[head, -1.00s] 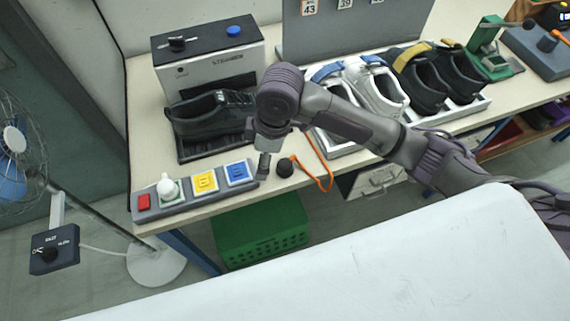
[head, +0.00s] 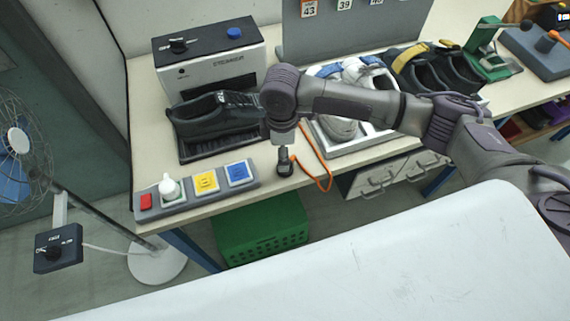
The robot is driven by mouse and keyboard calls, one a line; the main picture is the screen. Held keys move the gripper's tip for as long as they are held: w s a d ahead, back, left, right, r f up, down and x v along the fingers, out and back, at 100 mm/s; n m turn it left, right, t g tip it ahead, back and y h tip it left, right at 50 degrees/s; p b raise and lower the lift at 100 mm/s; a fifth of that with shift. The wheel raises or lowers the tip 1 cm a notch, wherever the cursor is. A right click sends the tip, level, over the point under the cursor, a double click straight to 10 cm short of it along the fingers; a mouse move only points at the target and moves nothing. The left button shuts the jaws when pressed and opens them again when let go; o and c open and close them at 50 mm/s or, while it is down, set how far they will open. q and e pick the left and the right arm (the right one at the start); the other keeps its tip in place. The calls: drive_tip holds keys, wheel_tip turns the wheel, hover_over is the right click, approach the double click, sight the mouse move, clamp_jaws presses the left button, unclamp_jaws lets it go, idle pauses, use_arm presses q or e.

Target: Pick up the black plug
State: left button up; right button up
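The black plug (head: 285,170) stands on the bench near its front edge, right of the coloured button panel. My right gripper (head: 285,160), on the arm that comes in from the right, points down directly at the plug. Its fingertips overlap the plug's top in the head view and partly hide it. I cannot tell whether the fingers touch the plug or are closed on it. My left gripper is not in view.
An orange cord (head: 323,184) loops beside the plug over the bench edge. The button panel (head: 248,183) is close on the left. A black shoe (head: 215,115) sits on a dark mat behind, and a shoe tray (head: 340,149) is at right. A green crate (head: 262,238) stands below.

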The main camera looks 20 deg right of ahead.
drive_tip(key=shift+s+d+f, duration=0.1)
drive_tip(key=shift+s+f, duration=0.05)
drive_tip(key=shift+f, duration=0.25)
drive_tip(key=f, duration=0.1)
drive_tip(key=f+p, duration=0.1)
drive_tip(key=f, duration=0.1)
drive_tip(key=shift+s+d+f, duration=0.2)
drive_tip(key=shift+s+f, duration=0.05)
drive_tip(key=shift+s, duration=0.05)
drive_tip(key=shift+f, duration=0.45)
drive_tip(key=c, duration=1.3)
drive_tip(key=shift+o, duration=0.2)
drive_tip(key=shift+r, duration=0.15)
